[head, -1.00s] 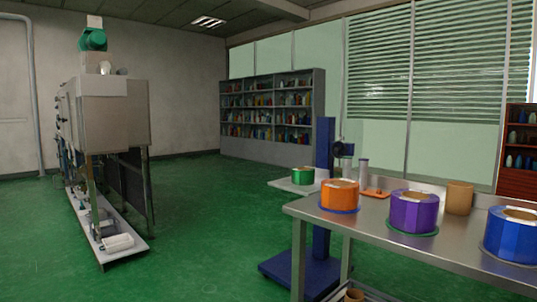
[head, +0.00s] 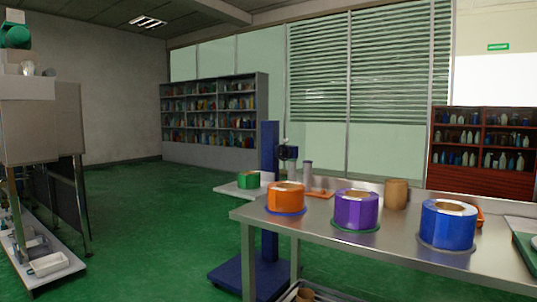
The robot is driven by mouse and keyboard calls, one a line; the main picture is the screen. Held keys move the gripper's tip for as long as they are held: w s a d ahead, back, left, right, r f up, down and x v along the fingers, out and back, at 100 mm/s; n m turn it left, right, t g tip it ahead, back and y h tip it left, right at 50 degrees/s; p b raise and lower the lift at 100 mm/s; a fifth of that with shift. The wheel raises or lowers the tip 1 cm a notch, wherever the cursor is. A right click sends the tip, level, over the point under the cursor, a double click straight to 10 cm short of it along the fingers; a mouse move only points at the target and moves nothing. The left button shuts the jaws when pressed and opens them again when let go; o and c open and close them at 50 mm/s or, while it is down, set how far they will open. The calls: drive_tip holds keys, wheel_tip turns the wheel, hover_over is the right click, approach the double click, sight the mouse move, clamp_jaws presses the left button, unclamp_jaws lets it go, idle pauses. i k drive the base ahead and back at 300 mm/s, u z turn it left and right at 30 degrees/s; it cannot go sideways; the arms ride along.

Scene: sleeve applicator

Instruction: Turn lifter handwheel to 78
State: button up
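A blue lifter (head: 269,190) with an upright column and a flat base stands behind the left end of the steel table. Its pale platform (head: 228,189) sticks out to the left and carries a green roll (head: 248,180). A small dark part (head: 288,152) sits on the right side of the column at upper height. I cannot tell if it is the handwheel, and no number can be read. My gripper is not in view.
A steel table (head: 400,247) fills the right front, bearing orange (head: 285,196), purple (head: 356,208) and blue (head: 447,223) rolls. A grey machine (head: 40,130) stands at the left. Shelves (head: 210,112) line the back. Green floor (head: 150,230) is open between machine and lifter.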

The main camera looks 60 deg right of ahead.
sight(281, 153)
drive_tip(key=z, duration=0.15)
drive_tip(key=i, duration=1.8)
drive_tip(key=z, duration=1.15)
drive_tip(key=i, duration=1.15)
drive_tip(key=z, duration=1.1)
